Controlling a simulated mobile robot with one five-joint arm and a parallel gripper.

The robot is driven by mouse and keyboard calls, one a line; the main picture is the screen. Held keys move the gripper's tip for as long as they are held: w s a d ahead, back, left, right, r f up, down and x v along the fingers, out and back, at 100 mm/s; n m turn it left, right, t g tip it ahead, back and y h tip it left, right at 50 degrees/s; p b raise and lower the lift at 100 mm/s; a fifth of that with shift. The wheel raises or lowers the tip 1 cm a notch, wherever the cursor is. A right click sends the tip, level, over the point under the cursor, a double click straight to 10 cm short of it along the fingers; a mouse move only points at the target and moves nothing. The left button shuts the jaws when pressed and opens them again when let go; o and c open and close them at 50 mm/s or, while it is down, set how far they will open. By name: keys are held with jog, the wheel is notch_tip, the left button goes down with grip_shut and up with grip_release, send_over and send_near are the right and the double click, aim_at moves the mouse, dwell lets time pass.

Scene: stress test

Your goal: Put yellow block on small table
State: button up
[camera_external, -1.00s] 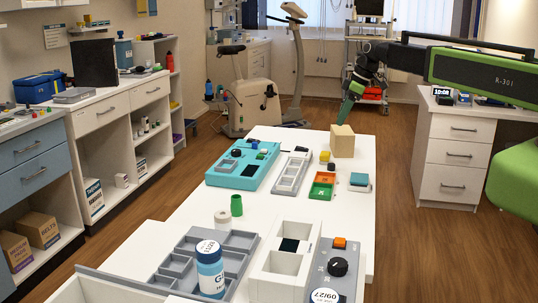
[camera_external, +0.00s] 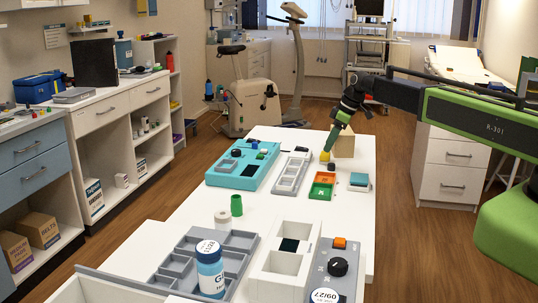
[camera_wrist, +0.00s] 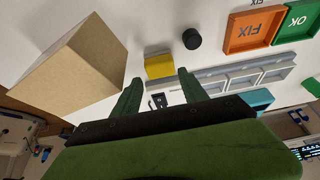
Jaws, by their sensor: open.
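The yellow block (camera_external: 324,157) sits on the white table (camera_external: 200,235) near its far end, next to a tan block. In the wrist view the yellow block (camera_wrist: 159,66) lies just beyond and between my fingertips. My gripper (camera_external: 328,147) is directly above the yellow block in the external view. Its two green fingers (camera_wrist: 157,84) are apart in the wrist view, with nothing between them. I cannot tell which surface is the small table.
The large tan block (camera_external: 345,146) stands right beside my gripper; it fills the left of the wrist view (camera_wrist: 78,66). A black cylinder (camera_wrist: 192,38), a green and orange tray (camera_external: 322,186), a grey slotted holder (camera_external: 291,174) and a teal panel (camera_external: 220,180) are near.

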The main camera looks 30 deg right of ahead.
aim_at(325, 153)
jog(key=b+x, duration=0.4)
jog(key=shift+s+f+b, duration=0.15)
jog(key=shift+f+b, duration=0.2)
jog(key=shift+f, duration=0.15)
jog(key=shift+a+f, duration=0.1)
jog(key=shift+f, duration=0.1)
jog(key=shift+r, duration=0.2)
grip_shut()
notch_tip(325, 153, up, 10)
jog(key=p, duration=1)
